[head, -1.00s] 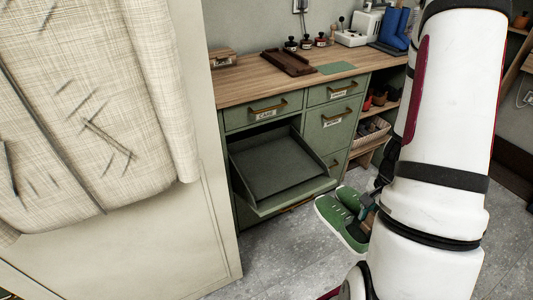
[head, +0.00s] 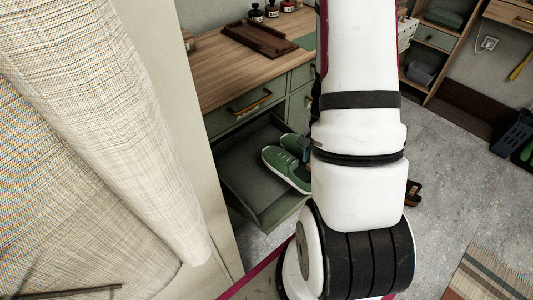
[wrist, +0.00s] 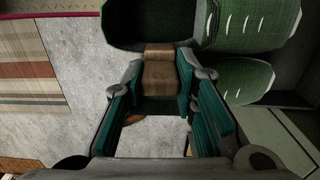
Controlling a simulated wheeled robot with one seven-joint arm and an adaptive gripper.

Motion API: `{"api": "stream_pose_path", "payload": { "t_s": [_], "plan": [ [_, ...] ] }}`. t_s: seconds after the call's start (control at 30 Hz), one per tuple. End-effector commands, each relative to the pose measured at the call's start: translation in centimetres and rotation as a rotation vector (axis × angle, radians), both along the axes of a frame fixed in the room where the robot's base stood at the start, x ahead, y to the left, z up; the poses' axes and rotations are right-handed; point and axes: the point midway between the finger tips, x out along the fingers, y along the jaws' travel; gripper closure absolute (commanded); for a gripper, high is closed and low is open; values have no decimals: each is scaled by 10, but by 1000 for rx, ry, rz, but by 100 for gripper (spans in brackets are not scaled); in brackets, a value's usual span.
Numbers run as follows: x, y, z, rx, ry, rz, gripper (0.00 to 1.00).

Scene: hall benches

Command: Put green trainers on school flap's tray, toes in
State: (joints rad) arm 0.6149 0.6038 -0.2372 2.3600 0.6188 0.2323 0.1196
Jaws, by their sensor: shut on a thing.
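The green trainers (head: 285,168) with pale soles appear over the right part of the pulled-out green tray (head: 243,188) under the counter. Their toes point left, towards the tray's inside. I cannot tell whether they touch it. The wrist view shows the trainers (wrist: 240,25) side by side at the top right. My gripper (wrist: 160,78) is shut on a brown piece at their heel end, its teal-padded fingers on both sides. In the head view my white arm hides most of the gripper and the tray's right side. No flap label is readable now.
A pale cloth (head: 130,90) and panel stand close on the left. The wooden counter (head: 220,65) above the tray holds a brown tray (head: 258,40) and small bottles. A closed green drawer (head: 245,112) is just above. A striped rug (head: 490,280) and bare floor lie right.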

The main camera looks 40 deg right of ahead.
Motion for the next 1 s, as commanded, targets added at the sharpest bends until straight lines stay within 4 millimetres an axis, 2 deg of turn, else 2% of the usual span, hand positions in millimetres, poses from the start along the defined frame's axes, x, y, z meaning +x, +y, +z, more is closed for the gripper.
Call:
{"api": "stream_pose_path", "payload": {
  "t_s": [0.03,0.3,0.5,0.8,1.0],
  "plan": [
    [12,6,0,-1,0,9,100],
    [65,33,-6,-2,0,8,100],
    [99,50,-10,-2,-1,5,100],
    [118,60,-12,-1,-1,4,100],
    [117,60,-42,1,1,-1,100]
  ]
}}
